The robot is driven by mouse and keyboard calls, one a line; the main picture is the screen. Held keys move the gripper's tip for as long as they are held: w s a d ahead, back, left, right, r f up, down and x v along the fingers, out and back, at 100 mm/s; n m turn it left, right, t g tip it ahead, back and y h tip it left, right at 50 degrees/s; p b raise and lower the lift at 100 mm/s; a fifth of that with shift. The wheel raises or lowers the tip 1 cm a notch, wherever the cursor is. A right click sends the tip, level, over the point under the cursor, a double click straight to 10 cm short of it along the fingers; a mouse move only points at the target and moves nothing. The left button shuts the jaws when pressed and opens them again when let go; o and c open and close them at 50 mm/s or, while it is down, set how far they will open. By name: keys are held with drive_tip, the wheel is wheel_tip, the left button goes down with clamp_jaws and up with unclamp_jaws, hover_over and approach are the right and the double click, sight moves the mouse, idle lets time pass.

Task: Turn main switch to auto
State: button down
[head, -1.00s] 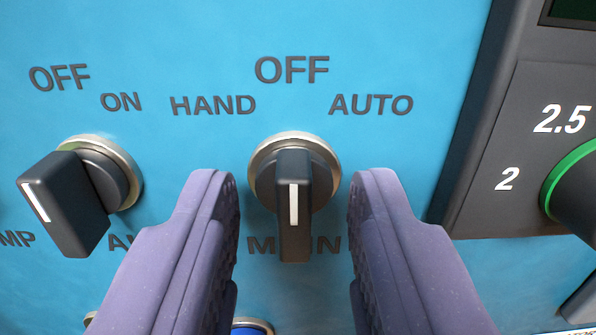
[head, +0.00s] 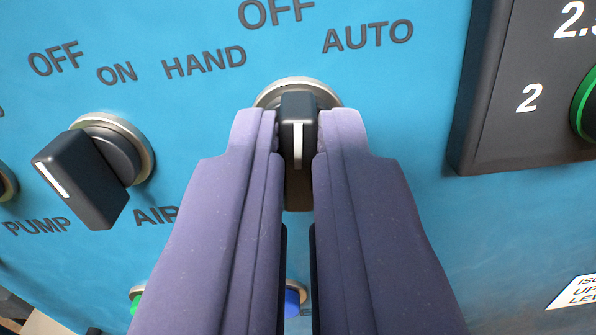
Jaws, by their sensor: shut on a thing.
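The main switch (head: 298,102) is a black rotary knob with a white line and a silver ring, on a blue panel. Its lever stands about upright in the picture, with the white line below the OFF label (head: 276,12). The HAND label (head: 204,62) is at upper left and the AUTO label (head: 367,36) at upper right. My gripper (head: 298,140) is shut on the lever, one purple finger on each side. The fingers hide the sides of the knob and the MAIN label below it.
A second black knob (head: 82,180) with OFF and ON labels sits to the left. A dark raised module (head: 510,100) with a green-ringed dial (head: 586,105) is at the right. Green and blue buttons (head: 292,302) show partly behind my fingers.

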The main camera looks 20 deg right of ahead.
drive_tip(key=m+b, duration=0.1)
drive_tip(key=b, duration=0.1)
drive_tip(key=m+b, duration=0.2)
drive_tip(key=shift+f+b, duration=0.3)
drive_tip(key=m+b, duration=0.4)
drive_tip(key=shift+d+r, duration=0.1)
drive_tip(key=shift+r, duration=0.1)
drive_tip(key=shift+b, duration=0.3)
drive_tip(key=c, duration=1.2)
unclamp_jaws()
drive_tip(key=shift+s, duration=0.15)
drive_tip(key=v, duration=0.7)
drive_tip(key=shift+s+a, duration=0.25)
